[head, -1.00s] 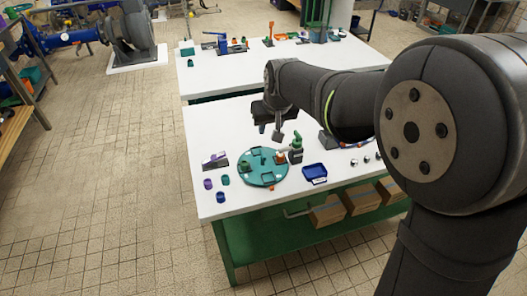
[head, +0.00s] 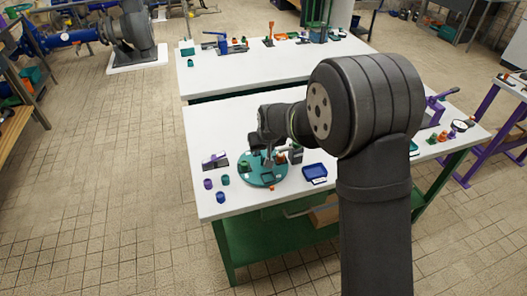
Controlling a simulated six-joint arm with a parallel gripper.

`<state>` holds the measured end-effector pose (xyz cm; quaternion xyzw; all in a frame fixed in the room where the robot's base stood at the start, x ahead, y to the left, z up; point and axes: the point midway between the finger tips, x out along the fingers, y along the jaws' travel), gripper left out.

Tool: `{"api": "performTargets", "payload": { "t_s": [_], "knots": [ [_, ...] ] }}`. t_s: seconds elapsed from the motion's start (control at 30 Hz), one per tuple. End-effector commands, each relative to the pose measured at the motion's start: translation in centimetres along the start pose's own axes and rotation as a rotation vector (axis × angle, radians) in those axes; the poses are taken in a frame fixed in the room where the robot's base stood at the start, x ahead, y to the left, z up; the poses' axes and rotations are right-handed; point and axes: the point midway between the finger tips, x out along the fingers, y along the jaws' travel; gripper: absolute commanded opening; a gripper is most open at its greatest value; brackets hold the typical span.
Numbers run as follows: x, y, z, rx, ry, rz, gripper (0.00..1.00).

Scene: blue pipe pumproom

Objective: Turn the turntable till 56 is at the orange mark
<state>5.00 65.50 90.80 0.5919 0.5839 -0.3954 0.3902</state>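The teal round turntable (head: 262,181) lies on the white table near its left front part. Small items stand on it, among them a green piece (head: 244,167) at its left and an orange-brown piece (head: 281,158) at its upper right. A small orange mark (head: 272,188) shows at its front edge. The numbers on the turntable are too small to read. My gripper (head: 263,157) is over the far half of the turntable, pointing down. It is too small and dark to tell its opening or whether it touches anything.
A blue tray (head: 314,173) lies just right of the turntable. A grey block with a purple part (head: 215,161) and small purple, teal and blue cylinders (head: 221,197) stand to its left. A green-topped dark item (head: 296,153) stands close behind right.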

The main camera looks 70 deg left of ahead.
Motion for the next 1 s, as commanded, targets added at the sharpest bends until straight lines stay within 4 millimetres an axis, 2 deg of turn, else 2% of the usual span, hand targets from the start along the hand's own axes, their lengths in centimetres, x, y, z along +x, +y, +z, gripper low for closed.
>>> {"api": "performTargets", "payload": {
  "t_s": [0.2, 0.47, 0.63, 1.0],
  "knots": [
    [1.32, -0.01, 0.02, 0.0, 0.0, 0.0, 0.33],
    [1.4, -0.01, 0.02, 0.0, 0.0, 0.0, 0.33],
    [1.38, -0.01, 0.02, 0.0, 0.0, 0.0, 0.01],
    [1.36, -0.03, 0.02, 0.006, 0.0, 0.002, 0.0]
  ]
}}
